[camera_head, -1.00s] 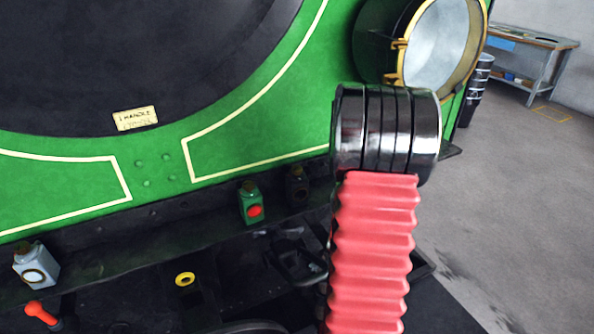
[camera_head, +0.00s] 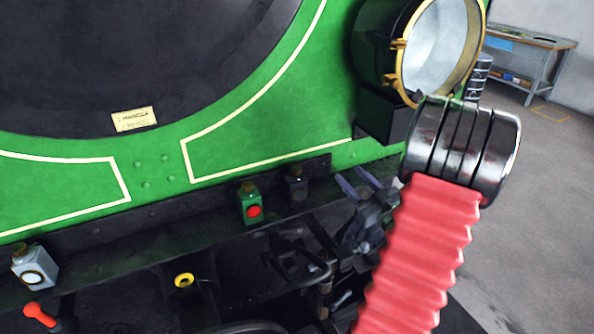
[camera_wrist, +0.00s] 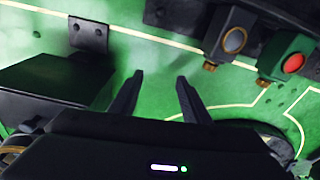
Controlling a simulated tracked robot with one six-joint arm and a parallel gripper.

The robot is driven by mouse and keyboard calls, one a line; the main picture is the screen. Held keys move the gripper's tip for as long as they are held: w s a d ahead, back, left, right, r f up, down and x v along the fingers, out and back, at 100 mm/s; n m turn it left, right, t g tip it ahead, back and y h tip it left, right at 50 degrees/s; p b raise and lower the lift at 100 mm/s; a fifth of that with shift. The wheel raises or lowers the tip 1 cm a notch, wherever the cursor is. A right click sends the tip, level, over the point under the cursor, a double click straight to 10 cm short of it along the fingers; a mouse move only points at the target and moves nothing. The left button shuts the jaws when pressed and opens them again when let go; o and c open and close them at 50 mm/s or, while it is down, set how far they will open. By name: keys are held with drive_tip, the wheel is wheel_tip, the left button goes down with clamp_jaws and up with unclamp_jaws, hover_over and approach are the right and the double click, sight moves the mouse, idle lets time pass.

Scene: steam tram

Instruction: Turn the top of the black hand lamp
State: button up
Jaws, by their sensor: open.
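The black hand lamp (camera_head: 297,187) stands on the dark ledge at the front of the green engine, just right of a green lamp. Its top is hard to make out in the head view. The wrist view looks inverted; there the black lamp (camera_wrist: 232,40) shows a grey lens, and its brass top points downward. My gripper (camera_head: 353,178) is to the right of the black lamp and apart from it. In the wrist view its two fingers (camera_wrist: 159,76) are spread and empty, with green panel beyond them. The lamp lies right of the fingers there.
A green lamp with a red lens (camera_head: 251,204) stands close left of the black one. A white lamp (camera_head: 35,264) is farther left. A large brass-rimmed headlamp (camera_head: 440,45) is above right of my gripper. A dark box (camera_wrist: 55,90) is left of the fingers in the wrist view.

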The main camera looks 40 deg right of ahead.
sight(300, 173)
drive_tip(key=w+a+f+n+y, duration=0.1)
drive_tip(key=a+n+y, duration=0.1)
drive_tip(key=a+y, duration=0.4)
drive_tip(key=shift+a+f, duration=0.35)
drive_tip(key=shift+a, duration=0.25)
drive_tip(key=shift+w, duration=0.15)
drive_tip(key=w, duration=1.3)
drive_tip(key=shift+w+a, duration=0.3)
drive_tip(key=shift+c, duration=0.5)
